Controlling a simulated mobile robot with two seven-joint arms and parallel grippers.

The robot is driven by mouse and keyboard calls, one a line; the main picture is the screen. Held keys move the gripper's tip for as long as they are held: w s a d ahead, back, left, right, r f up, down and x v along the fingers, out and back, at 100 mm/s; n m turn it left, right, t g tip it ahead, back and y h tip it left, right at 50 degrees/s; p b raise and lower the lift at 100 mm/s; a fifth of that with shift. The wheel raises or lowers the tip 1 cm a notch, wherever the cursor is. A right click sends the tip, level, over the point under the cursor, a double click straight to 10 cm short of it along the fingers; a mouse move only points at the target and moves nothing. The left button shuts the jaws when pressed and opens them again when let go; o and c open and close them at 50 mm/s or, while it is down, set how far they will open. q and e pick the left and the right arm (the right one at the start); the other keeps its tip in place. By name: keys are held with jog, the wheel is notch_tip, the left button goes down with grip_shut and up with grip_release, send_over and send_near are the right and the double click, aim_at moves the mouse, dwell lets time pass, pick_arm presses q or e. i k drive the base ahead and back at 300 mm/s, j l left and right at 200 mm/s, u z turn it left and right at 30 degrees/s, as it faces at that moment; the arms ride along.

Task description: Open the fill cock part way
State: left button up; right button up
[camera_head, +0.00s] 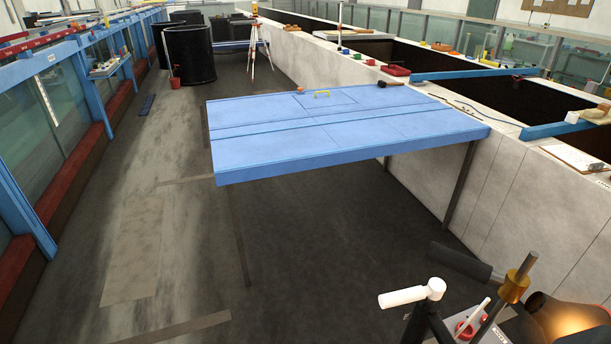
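No part I can surely name as the fill cock shows. At the bottom right, a white T-shaped handle (405,296) sits on top of a dark upright. Its bar points left. Beside it stands a tilted grey rod with a brass collar (515,286), and a red round part (467,328) lies low between them. I cannot tell whether any of these belongs to the cock. The lower parts are cut off by the picture's bottom edge. Neither of my grippers is in the head view.
A blue platform (330,125) on thin legs spans the middle, against a pale wall (500,200) on the right. A copper-coloured rounded thing (570,322) is at the bottom right corner. A blue-framed glass flume (50,110) runs along the left. The dark floor (330,265) in front is clear.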

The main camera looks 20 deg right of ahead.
aim_at(433, 292)
jog(key=i+u, duration=0.2)
jog(key=i, duration=1.95)
jog(key=i+j+z, duration=0.1)
jog(key=z, duration=3.8)
jog(key=j, duration=0.1)
